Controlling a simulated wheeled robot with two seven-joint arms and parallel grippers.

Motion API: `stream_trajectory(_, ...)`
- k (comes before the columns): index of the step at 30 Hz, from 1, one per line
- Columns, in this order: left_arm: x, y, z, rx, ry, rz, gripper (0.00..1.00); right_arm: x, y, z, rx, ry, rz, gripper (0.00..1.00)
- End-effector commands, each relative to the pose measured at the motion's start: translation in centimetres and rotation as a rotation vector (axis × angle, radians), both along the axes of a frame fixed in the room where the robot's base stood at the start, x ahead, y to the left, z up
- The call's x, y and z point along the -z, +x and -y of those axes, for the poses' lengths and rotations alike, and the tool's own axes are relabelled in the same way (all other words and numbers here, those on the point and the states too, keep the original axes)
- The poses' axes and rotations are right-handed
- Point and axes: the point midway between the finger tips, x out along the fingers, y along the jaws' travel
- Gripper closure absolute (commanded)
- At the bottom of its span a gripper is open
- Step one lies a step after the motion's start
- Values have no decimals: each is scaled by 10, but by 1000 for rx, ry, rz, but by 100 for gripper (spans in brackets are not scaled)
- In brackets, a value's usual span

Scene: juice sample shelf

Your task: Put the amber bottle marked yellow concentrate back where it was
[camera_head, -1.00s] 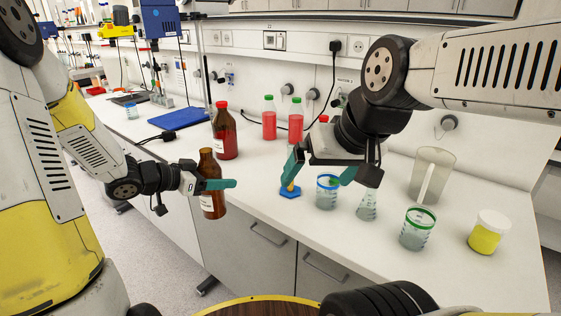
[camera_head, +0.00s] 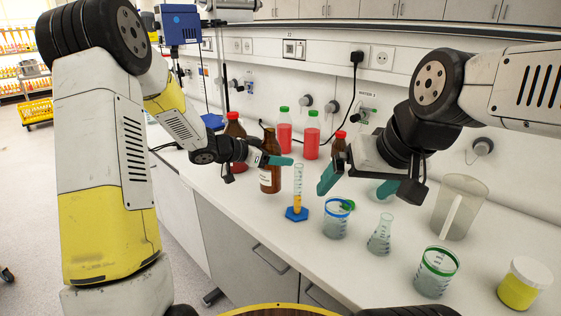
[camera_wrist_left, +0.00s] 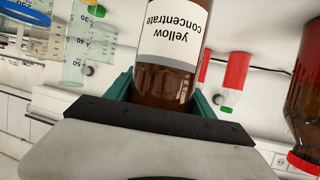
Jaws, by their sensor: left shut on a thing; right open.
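The amber bottle (camera_head: 270,180) has brown glass, a white label and no cap visible on its neck. In the left wrist view the label of the bottle (camera_wrist_left: 172,35) reads "yellow concentrate", upside down, between the two green fingers. My right gripper (camera_head: 357,184) is open and empty, above and behind the blue-rimmed beaker.
A measuring cylinder (camera_head: 298,190) with yellow liquid stands just right of the bottle. A red-capped brown bottle (camera_head: 235,128) is behind left, another (camera_head: 339,143) behind right. Two red bottles (camera_head: 284,132) stand at the back. A beaker (camera_head: 336,220), flask (camera_head: 380,238) and pitcher (camera_head: 458,208) stand right.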

Motion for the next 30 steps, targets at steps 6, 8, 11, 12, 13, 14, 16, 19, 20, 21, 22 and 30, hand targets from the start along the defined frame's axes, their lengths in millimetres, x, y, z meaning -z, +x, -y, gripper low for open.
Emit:
stream_trajectory(6, 2, 27, 9, 1, 0, 2, 100, 0, 0, 0, 0, 0, 0, 0)
stream_trajectory(8, 2, 30, 10, 1, -1, 1, 100, 0, 0, 0, 0, 0, 0, 0)
stream_trajectory(11, 3, 37, 12, 0, -1, 2, 100, 0, 0, 0, 0, 0, 0, 0)
stream_trajectory(12, 8, 38, 12, 0, -1, -2, 100, 0, 0, 0, 0, 0, 0, 0)
stream_trajectory(13, 13, 37, 12, 0, -1, -3, 100, 0, 0, 0, 0, 0, 0, 0)
stream_trajectory(14, 19, 37, 12, -1, -2, -5, 100, 0, 0, 0, 0, 0, 0, 0)
stream_trajectory(16, 30, 37, 12, 0, -1, -3, 100, 0, 0, 0, 0, 0, 0, 0)
stream_trajectory(19, 38, 37, 12, 0, -1, 1, 100, 0, 0, 0, 0, 0, 0, 0)
stream_trajectory(20, 38, 37, 12, 0, 0, 1, 100, 0, 0, 0, 0, 0, 0, 0)
stream_trajectory(21, 38, 37, 12, 0, -1, 2, 100, 0, 0, 0, 0, 0, 0, 0)
stream_trajectory(22, 38, 37, 12, 1, -1, 3, 100, 0, 0, 0, 0, 0, 0, 0)
stream_trajectory(30, 42, 37, 11, 0, 0, -1, 36, 0, 0, 0, 0, 0, 0, 0)
